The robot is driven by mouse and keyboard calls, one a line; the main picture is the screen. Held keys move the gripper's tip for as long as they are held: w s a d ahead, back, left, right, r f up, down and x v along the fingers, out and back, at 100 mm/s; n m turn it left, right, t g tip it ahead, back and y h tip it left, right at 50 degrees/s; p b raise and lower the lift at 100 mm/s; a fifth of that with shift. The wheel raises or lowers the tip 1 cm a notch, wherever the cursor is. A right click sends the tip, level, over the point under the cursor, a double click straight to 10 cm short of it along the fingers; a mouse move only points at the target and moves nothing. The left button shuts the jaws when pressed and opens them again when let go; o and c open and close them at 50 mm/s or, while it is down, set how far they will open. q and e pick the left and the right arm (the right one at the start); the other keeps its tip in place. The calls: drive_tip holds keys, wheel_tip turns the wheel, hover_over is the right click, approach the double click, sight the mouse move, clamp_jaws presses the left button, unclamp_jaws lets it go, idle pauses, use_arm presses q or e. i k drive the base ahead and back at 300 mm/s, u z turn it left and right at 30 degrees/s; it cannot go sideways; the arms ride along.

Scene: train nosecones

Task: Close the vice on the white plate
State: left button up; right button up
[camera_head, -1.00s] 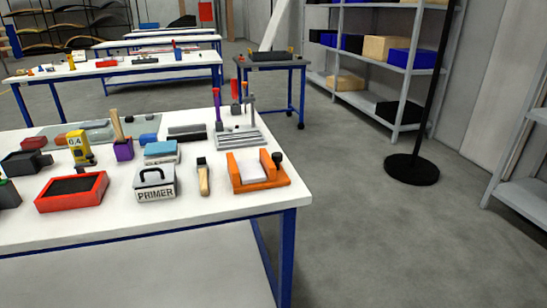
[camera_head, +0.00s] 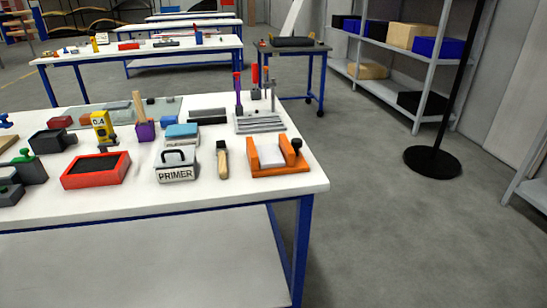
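The orange vice (camera_head: 283,168) stands near the right end of the white-topped table. Its dark knob (camera_head: 297,145) is on its right side. The white plate (camera_head: 270,153) sits between the vice's orange jaws. From here I cannot tell whether the jaws touch the plate. Neither of my grippers is in view.
On the same table (camera_head: 200,205) are a brush (camera_head: 222,160), a PRIMER box (camera_head: 176,166), a red tray (camera_head: 96,170), a yellow gauge (camera_head: 103,126) and a grey rack (camera_head: 260,122). A black stand base (camera_head: 433,162) is on the floor at right. The floor between is clear.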

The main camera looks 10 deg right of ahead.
sight(296, 142)
drive_tip(key=u, duration=0.05)
drive_tip(key=k, duration=1.05)
drive_tip(key=z, duration=1.1)
drive_tip(key=i, duration=1)
drive_tip(key=u, duration=0.45)
drive_tip(key=i, duration=0.7)
drive_tip(key=u, duration=0.6)
